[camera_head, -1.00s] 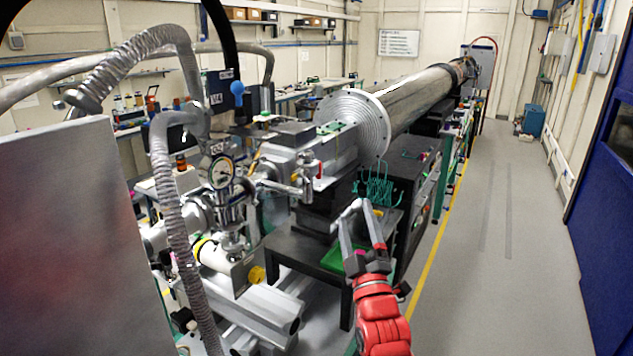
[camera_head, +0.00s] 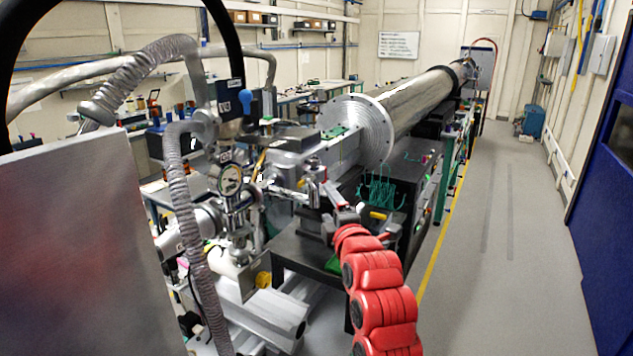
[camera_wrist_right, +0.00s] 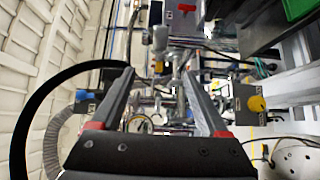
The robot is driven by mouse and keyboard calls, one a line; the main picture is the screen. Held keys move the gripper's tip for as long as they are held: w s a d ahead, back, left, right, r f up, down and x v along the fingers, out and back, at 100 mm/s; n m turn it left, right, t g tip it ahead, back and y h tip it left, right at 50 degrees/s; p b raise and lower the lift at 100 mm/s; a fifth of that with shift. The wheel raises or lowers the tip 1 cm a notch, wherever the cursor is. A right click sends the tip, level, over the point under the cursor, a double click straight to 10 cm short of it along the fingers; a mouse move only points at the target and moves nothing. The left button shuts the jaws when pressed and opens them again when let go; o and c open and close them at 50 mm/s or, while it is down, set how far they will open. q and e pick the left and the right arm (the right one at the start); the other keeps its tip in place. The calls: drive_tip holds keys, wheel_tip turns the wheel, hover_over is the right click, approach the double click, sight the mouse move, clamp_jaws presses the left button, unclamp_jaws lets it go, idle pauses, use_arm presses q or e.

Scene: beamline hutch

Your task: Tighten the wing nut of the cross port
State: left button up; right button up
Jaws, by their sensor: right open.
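The metal cross-shaped fitting with a round gauge (camera_head: 230,180) stands left of centre in the head view, joined to pipes and flanges. I cannot pick out the wing nut for sure. My right gripper (camera_head: 318,200) is beside the metal parts right of the gauge. In the right wrist view my right gripper (camera_wrist_right: 159,74) has its two fingers well apart, with nothing held between them. Shiny metal fittings (camera_wrist_right: 160,45) show beyond and between the fingers; I cannot tell whether any finger touches them. My left gripper is not in view.
A ribbed grey hose (camera_head: 180,200) hangs in front of the fittings. A long steel tube (camera_head: 425,98) with a large flange runs to the back. A black cabinet (camera_head: 400,185) with green wires stands right of my gripper. The grey floor (camera_head: 500,240) at right is clear.

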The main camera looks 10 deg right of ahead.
sight(314, 183)
drive_tip(key=w+p, duration=0.1)
drive_tip(key=w, duration=0.2)
drive_tip(key=w+a+p, duration=0.1)
drive_tip(key=w, duration=0.3)
drive_tip(key=w+p, duration=0.1)
drive_tip(key=w, duration=0.2)
drive_tip(key=shift+w+a+f+p, duration=0.1)
drive_tip(key=shift+w+a+p, duration=0.3)
clamp_jaws()
